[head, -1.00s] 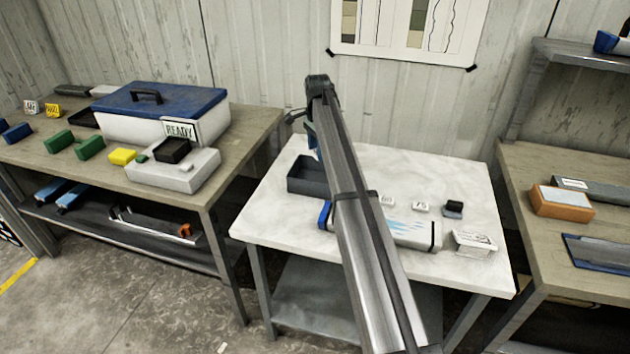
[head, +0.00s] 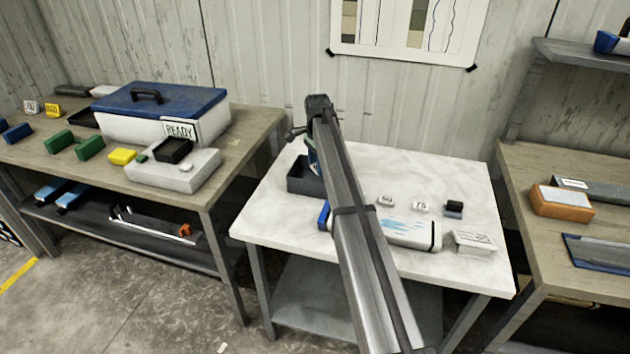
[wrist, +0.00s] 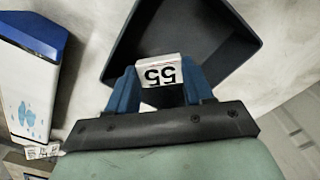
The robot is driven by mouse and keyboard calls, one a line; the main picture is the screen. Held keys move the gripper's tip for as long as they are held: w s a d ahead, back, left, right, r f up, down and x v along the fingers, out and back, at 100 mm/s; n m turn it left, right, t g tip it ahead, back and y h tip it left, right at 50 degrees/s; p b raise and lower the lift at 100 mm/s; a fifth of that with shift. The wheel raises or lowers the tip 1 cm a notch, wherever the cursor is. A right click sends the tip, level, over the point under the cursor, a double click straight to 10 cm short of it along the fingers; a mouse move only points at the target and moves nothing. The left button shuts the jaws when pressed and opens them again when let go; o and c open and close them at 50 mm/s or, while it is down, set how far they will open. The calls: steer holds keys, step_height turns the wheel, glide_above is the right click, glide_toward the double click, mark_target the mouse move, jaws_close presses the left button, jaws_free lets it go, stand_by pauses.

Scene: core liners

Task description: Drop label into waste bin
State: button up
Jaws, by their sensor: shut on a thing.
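In the head view the bin (head: 300,186) stands at the left back of the white table, partly behind my arm. I cannot tell how high the label is over the bin floor.
A white core liner with a blue end (head: 408,235) lies on the white table (head: 300,225), beside tags "50" (head: 386,200) and "75" (head: 421,206). A small black block (head: 453,208) and a white card block (head: 474,243) are to the right. Benches flank the table.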

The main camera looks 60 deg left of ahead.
steer(key=o, duration=1.4)
steer(key=shift+c, duration=0.2)
steer(key=shift+r, duration=0.15)
step_height(320, 180, up, 14)
steer(key=shift+f, duration=0.25)
